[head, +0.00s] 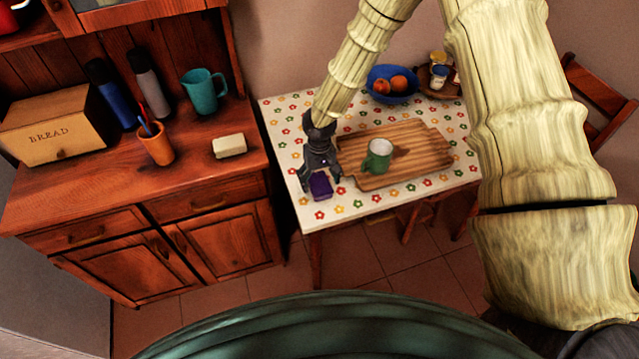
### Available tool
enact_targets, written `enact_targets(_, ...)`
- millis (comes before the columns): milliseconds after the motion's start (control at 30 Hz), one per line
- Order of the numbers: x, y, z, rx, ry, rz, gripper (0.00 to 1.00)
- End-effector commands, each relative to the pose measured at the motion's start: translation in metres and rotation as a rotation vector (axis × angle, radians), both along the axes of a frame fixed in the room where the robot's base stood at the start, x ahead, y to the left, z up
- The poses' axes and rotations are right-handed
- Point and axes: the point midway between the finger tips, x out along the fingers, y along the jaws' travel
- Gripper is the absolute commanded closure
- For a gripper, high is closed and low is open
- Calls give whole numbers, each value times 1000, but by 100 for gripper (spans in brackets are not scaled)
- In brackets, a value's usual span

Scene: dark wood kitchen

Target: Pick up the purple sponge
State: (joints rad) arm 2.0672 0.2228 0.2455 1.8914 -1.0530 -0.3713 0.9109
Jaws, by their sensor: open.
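The purple sponge (320,186) lies near the left front corner of the table with the flowered cloth (357,204). My gripper (321,184) points down right at the sponge, with its dark fingers open, one on each side of the sponge's far part. I cannot tell whether the fingers touch it. The gripper body hides the sponge's far edge.
A wooden board (420,165) with a green mug (377,157) lies just right of my gripper. Behind are a blue bowl (392,92) of fruit and small jars (439,76). On the dresser at left, a pale block (229,145) and orange cup (155,145) stand.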

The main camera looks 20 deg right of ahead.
Motion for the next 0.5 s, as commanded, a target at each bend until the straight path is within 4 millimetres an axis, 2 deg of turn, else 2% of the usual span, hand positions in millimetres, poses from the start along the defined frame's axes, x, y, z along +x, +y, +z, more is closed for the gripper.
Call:
enact_targets(200, 0, 0, -17, -1, 1, 0, 21)
enact_targets(500, 0, 0, -21, -1, -1, 0, 21)
